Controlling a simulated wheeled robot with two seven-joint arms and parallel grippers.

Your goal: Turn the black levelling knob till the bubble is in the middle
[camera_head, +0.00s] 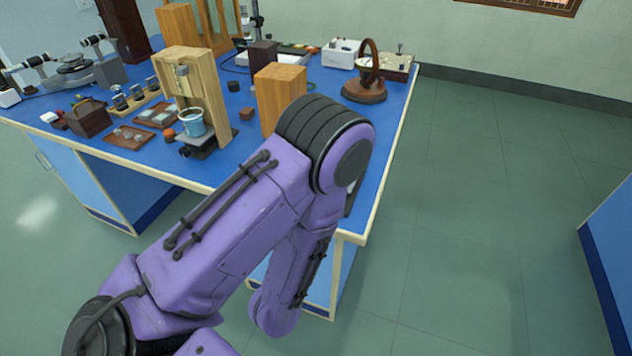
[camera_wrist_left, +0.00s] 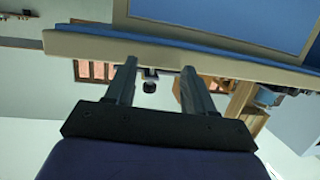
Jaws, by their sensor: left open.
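My left gripper (camera_wrist_left: 157,68) shows in the left wrist view with its two dark fingers apart and nothing held between them. A small black knob (camera_wrist_left: 149,86) with a grey fitting shows between the fingers in that view; I cannot tell how far beyond the fingertips it is. In the head view my purple left arm crosses the middle and hides the left gripper. A dark piece (camera_head: 350,197) shows partly behind the arm at the table's right edge; I cannot tell what it is. No bubble can be made out. My right gripper is not in view.
The blue table (camera_head: 395,105) has a pale edge. A wooden block (camera_head: 281,92) stands close behind my arm. A wooden stand with a blue-grey cup (camera_head: 191,124) is left of it. A wheel on a wooden base (camera_head: 365,91) stands farther back.

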